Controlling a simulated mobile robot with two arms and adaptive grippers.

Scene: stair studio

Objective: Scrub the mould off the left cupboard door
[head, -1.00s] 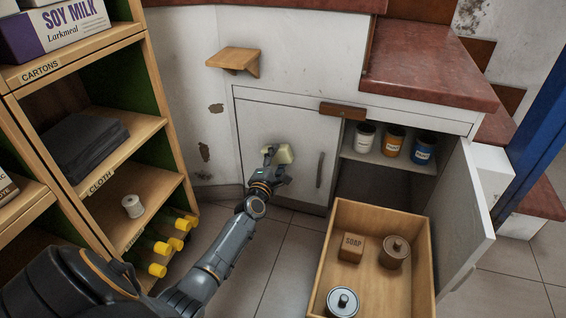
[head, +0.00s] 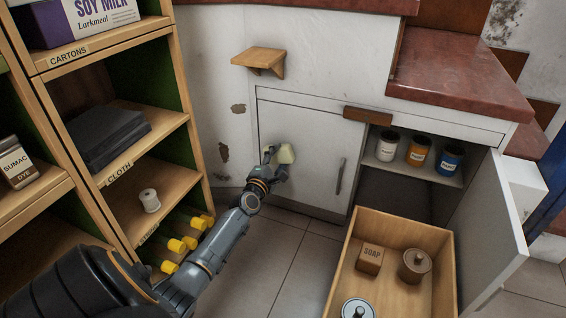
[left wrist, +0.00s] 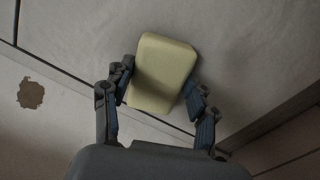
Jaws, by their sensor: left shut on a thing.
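The left cupboard door (head: 308,190) is white and shut, with a grey vertical handle (head: 340,176) near its right edge. My left gripper (head: 275,158) is in front of the door's left part, shut on a pale yellow sponge (head: 286,154). In the left wrist view the sponge (left wrist: 162,72) sits between both fingers, in front of the pale door surface (left wrist: 235,35). It looks close to or against the door; contact is hard to tell. I see no clear mould on the visible door; the area behind the sponge and gripper is hidden. My right gripper is not in view.
The right cupboard door (head: 490,220) stands open, with several paint tins (head: 418,151) inside. A wooden crate (head: 447,275) holding a soap box stands before the cupboard. A shelf unit (head: 190,100) stands at left, and a small wooden bracket shelf (head: 258,57) is above the door.

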